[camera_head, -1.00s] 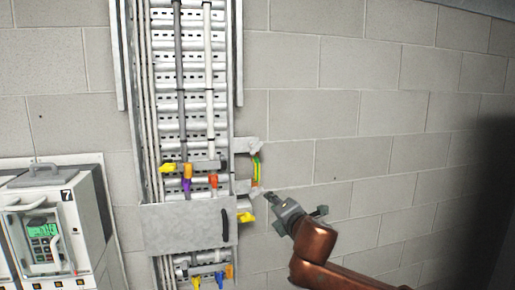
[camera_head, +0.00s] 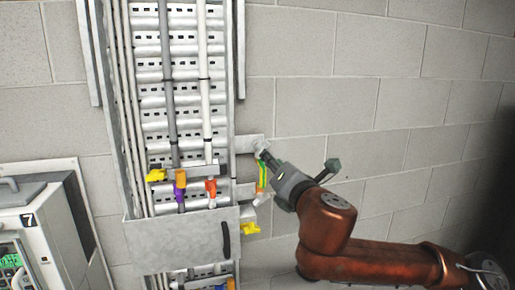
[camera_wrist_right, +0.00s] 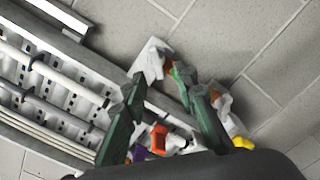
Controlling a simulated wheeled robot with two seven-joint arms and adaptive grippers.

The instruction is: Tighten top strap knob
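A green-yellow strap (camera_head: 262,178) hangs between an upper grey bracket (camera_head: 248,143) and a lower bracket (camera_head: 245,192) on the right side of the cable ladder. My right gripper (camera_head: 266,156) is at the strap's upper end, in front of the upper bracket. I cannot make out a separate top knob; the fingertips cover that spot in the head view. In the right wrist view the two green fingers (camera_wrist_right: 165,92) stand apart, with the pale upper bracket (camera_wrist_right: 150,60) and the strap top (camera_wrist_right: 177,73) beyond them. Contact cannot be told. My left gripper is not in view.
A grey box (camera_head: 175,240) with a black handle sits low on the ladder. Yellow, purple and orange connectors (camera_head: 210,187) lie left of the strap, and a yellow piece (camera_head: 250,228) below it. A numbered drive unit (camera_head: 45,225) stands at left. Bare block wall lies right.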

